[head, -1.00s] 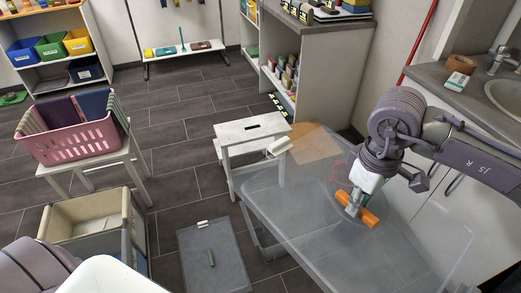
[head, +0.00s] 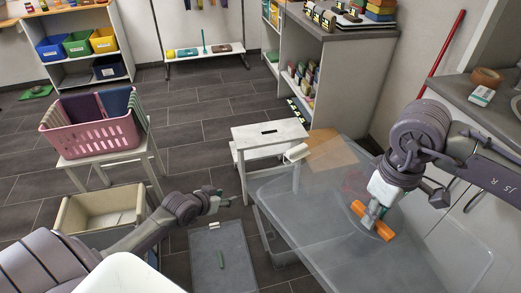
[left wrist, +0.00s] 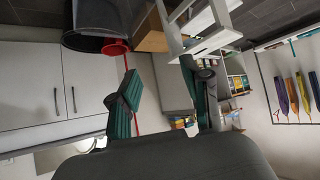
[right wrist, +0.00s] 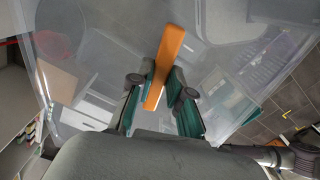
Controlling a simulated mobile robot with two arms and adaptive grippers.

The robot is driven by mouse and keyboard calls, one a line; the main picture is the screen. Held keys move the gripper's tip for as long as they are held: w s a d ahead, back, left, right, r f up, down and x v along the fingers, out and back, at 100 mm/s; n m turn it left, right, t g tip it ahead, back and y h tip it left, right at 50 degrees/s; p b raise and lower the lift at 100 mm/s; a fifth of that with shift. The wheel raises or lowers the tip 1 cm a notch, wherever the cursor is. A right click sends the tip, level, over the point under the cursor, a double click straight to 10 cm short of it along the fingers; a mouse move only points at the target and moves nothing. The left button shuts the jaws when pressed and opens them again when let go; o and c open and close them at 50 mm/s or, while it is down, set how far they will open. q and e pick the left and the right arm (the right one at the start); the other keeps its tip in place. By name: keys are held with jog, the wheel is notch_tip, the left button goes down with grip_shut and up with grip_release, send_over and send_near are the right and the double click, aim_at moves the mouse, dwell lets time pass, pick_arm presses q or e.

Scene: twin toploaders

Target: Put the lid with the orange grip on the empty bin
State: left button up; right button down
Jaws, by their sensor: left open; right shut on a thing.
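The large clear lid (head: 330,245) has an orange grip (head: 358,208). My right gripper (head: 371,217) is shut on that grip and holds the lid roughly level; the right wrist view shows the orange grip (right wrist: 166,62) between its fingers. A clear bin (head: 272,240) shows partly under the lid's left edge; the lid hides most of it, and I cannot tell whether they touch.
A white step stool (head: 270,135) stands just behind the lid's far left corner. A pink basket (head: 92,138) sits on a small table at left, with a beige-lined bin (head: 95,222) in front. The counter (head: 475,95) is at right. Open floor lies centre-left.

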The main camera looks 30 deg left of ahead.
pick_arm(q)
jog(key=w+d+r+m+t+h, duration=0.15)
jog(key=d+r, duration=0.25)
jog(key=r, duration=0.6)
jog(key=w+d+r+m+t+h, duration=0.1)
jog(key=d+r+h, duration=0.15)
jog(key=r, duration=0.75)
jog(key=m+h, duration=0.2)
jog(key=m, duration=0.2)
send_near(301, 149)
jog(key=shift+n+g, duration=0.25)
jog(key=shift+g, duration=0.2)
jog(key=x, duration=0.9)
jog(key=shift+w+r, duration=0.15)
jog(key=shift+w, duration=0.3)
jog(key=shift+c, duration=0.4)
grip_shut()
pick_arm(e)
jog(key=c, duration=1)
grip_release()
jog(key=shift+r, duration=0.1)
